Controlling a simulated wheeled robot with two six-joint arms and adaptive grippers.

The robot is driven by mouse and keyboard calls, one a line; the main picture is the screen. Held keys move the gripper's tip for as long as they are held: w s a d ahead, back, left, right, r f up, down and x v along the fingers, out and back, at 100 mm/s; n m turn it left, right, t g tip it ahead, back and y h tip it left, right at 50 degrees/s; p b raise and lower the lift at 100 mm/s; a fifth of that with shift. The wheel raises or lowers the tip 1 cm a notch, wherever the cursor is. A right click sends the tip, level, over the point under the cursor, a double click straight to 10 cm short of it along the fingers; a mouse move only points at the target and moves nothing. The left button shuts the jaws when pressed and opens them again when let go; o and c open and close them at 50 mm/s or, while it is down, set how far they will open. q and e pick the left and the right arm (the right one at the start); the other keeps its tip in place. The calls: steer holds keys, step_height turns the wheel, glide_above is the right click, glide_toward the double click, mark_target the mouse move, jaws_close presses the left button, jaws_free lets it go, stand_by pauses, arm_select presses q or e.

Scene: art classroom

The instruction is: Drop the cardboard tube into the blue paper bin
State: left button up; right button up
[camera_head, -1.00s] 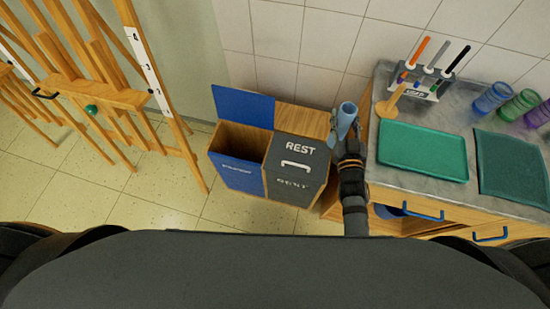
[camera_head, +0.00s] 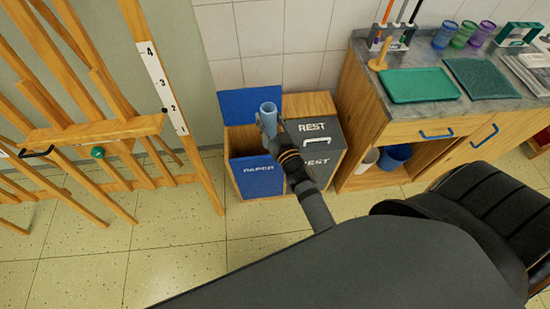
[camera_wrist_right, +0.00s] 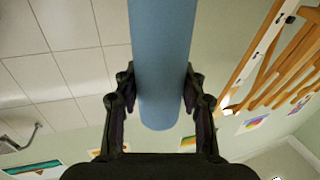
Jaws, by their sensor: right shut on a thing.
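A light blue cardboard tube (camera_head: 269,118) is held upright by my right gripper (camera_head: 271,125), which is shut on it. In the right wrist view the tube (camera_wrist_right: 160,60) runs between the two fingers (camera_wrist_right: 160,98). The blue paper bin (camera_head: 259,179), marked PAPER, has its blue lid (camera_head: 250,107) raised at the back and its mouth open. In the head view the tube and gripper overlap the right part of the bin's opening, near the REST bin; their height above the rim is hard to tell. My left gripper is not in view.
The grey REST bin (camera_head: 325,134) is closed, right beside the paper bin. A wooden easel (camera_head: 105,132) stands at the left. A counter with a green tray (camera_head: 421,85) stands at the right. Floor (camera_head: 170,225) in front of the easel and bins is clear.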

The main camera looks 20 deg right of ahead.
arm_select(q)
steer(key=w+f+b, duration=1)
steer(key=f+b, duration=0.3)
steer(key=b, duration=0.4)
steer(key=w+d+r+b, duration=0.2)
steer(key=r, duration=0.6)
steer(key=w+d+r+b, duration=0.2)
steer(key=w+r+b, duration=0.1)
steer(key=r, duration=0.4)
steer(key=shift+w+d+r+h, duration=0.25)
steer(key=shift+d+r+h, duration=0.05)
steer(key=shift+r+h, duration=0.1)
arm_select(e)
steer(key=w+f+h, duration=0.1)
steer(key=w+f, duration=1.4)
steer(key=f, duration=0.5)
steer(key=shift+w+d, duration=0.4)
steer(key=shift+d, duration=0.05)
steer(key=shift+r, duration=0.1)
